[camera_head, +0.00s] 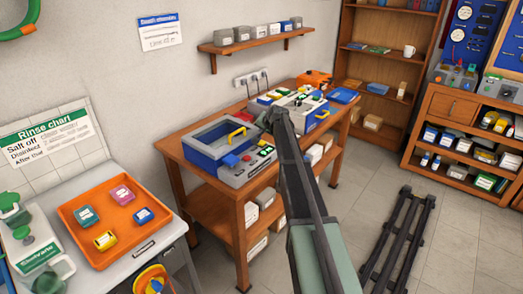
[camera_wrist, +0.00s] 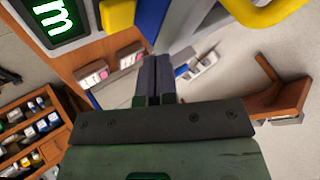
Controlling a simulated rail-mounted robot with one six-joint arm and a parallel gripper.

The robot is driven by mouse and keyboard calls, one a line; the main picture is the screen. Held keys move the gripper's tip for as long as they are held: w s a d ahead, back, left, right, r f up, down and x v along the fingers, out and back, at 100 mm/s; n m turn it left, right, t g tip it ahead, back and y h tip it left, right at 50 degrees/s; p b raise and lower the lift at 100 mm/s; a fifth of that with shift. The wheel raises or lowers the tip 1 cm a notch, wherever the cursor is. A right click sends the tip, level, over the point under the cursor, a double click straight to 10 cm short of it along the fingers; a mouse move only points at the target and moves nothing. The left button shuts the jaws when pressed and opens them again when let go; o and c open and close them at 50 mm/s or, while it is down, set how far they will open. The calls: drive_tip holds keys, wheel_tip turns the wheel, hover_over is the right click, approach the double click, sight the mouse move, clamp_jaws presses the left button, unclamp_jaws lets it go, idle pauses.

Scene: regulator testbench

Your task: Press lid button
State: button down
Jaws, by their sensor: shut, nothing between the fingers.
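A testbench unit with a grey-and-blue lidded box (camera_head: 208,130) stands on the near end of the wooden table. A yellow handle (camera_head: 237,134) is on its lid. Its front panel (camera_head: 236,178) carries small green and red buttons (camera_head: 262,153); I cannot tell which one is the lid button. My gripper (camera_wrist: 158,65) is shut and empty in the wrist view. In the head view my arm reaches over the table to the right of the lidded box, and its fingertips are hard to make out.
A second device with coloured parts (camera_head: 300,103) stands farther back on the table, near an orange case (camera_head: 313,79). An orange tray (camera_head: 118,218) with several coloured blocks is at the left. A wall shelf (camera_head: 255,42) hangs above. Floor at the right is open around a dark rail (camera_head: 398,240).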

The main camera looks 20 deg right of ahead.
sight(263, 142)
drive_tip(key=shift+f+b, duration=0.8)
drive_tip(key=shift+f, duration=0.55)
idle(0.8)
drive_tip(key=shift+f+b, duration=0.35)
